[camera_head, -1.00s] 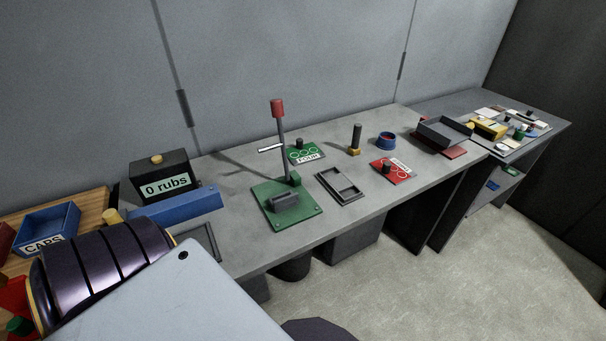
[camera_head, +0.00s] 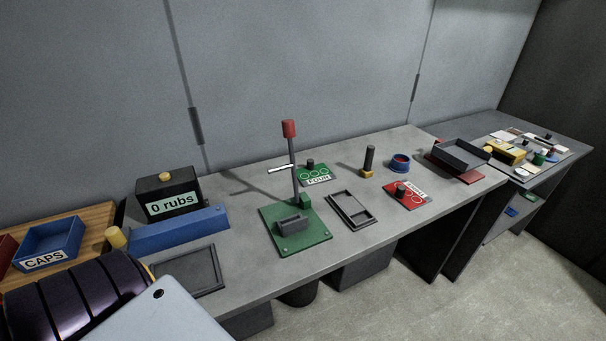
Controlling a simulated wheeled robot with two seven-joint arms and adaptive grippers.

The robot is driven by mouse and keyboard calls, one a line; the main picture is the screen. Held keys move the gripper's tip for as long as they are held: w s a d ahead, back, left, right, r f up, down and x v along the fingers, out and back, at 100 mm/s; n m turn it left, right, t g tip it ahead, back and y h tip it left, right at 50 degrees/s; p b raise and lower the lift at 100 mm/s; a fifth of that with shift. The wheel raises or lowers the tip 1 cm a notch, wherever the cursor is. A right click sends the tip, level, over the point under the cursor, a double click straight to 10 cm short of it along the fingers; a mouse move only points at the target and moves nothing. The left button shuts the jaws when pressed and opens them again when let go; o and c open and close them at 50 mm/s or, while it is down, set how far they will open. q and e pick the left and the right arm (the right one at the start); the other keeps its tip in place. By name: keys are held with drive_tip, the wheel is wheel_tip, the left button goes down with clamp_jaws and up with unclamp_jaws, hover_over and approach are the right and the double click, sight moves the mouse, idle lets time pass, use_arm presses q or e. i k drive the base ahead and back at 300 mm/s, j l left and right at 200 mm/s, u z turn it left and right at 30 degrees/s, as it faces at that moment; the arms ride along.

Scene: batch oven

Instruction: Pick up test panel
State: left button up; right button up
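A pale grey flat plate (camera_head: 170,318) with a small dark hole near its corner fills part of the bottom edge, close to the camera. I cannot tell whether it is the test panel or what holds it. A dark ribbed rounded body (camera_head: 75,300) lies beside it at the lower left and hides part of the bench. No gripper fingers show in this view. No other thing in view can be clearly made out as the test panel.
The grey bench (camera_head: 255,275) carries a green lever press (camera_head: 297,235), a dark frame (camera_head: 350,210), a green card (camera_head: 313,175), a red card (camera_head: 408,196), a blue bar (camera_head: 180,230), a black "0 rubs" box (camera_head: 150,192) and a flat dark tray (camera_head: 190,270). A blue CAPS bin (camera_head: 47,245) stands left.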

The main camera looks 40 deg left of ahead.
sight(311, 175)
drive_tip(key=i+j+u, duration=0.1)
drive_tip(key=u, duration=0.25)
drive_tip(key=i+u, duration=0.15)
drive_tip(key=u, duration=0.2)
drive_tip(key=i+j+u, duration=0.1)
drive_tip(key=u, duration=1.7)
drive_tip(key=z, duration=1.35)
